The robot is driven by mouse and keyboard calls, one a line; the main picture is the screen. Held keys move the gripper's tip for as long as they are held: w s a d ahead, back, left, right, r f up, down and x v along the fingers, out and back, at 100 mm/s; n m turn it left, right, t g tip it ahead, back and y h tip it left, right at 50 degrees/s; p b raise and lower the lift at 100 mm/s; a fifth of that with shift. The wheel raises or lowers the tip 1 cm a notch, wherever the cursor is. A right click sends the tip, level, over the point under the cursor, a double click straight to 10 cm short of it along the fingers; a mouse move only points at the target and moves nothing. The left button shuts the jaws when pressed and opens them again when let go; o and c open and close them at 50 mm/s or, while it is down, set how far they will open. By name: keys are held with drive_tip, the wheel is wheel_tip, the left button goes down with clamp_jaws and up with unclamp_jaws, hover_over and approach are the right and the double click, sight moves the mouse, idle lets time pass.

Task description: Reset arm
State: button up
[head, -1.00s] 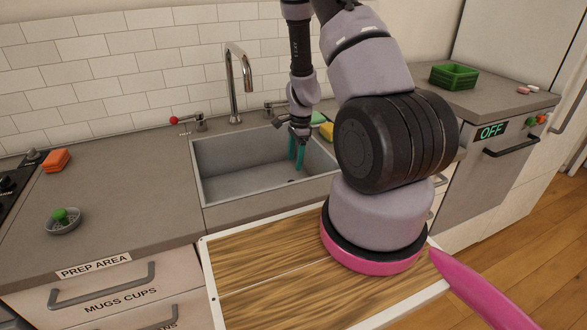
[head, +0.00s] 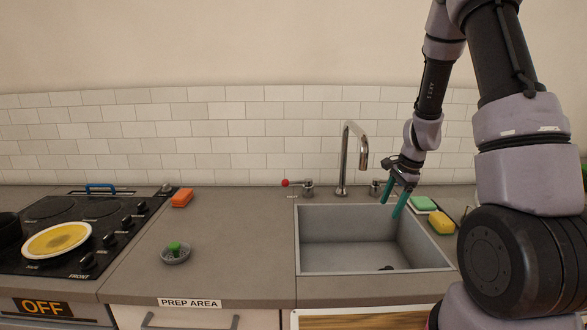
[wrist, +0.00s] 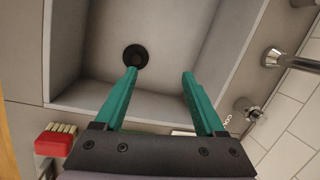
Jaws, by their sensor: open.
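My gripper (head: 398,200) has two teal fingers and is open and empty. In the head view it hangs over the right part of the grey sink (head: 345,268), to the right of the faucet. In the wrist view my gripper (wrist: 160,75) points into the sink (wrist: 75,55), its fingers spread apart with nothing between them. The dark drain (wrist: 135,57) lies beyond the fingertips. My arm comes down from the upper right.
A faucet (head: 344,165) stands behind the sink. A yellow sponge (head: 444,222) and a green-and-white item (head: 423,204) lie right of it. An orange sponge (head: 182,198) and a small grey dish (head: 175,255) are on the left counter. A yellow plate (head: 57,240) sits on the stove.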

drive_tip(key=s+a+r+n+t, duration=0.1)
drive_tip(key=s+a+r+n, duration=0.15)
drive_tip(key=r, duration=0.75)
drive_tip(key=s+a+r+n+t, duration=0.1)
drive_tip(key=s+a+r+n, duration=0.2)
drive_tip(key=r, duration=0.7)
drive_tip(key=s+r+n+t, duration=0.1)
drive_tip(key=s+r+n, duration=0.1)
drive_tip(key=s+r, duration=0.4)
drive_tip(key=s+r+n+t, duration=0.2)
drive_tip(key=s+r, duration=0.3)
drive_tip(key=s, duration=0.6)
drive_tip(key=shift+r+n+t, duration=0.3)
drive_tip(key=shift+r+n, duration=0.1)
drive_tip(key=shift+n, duration=0.45)
drive_tip(key=shift+w, duration=0.1)
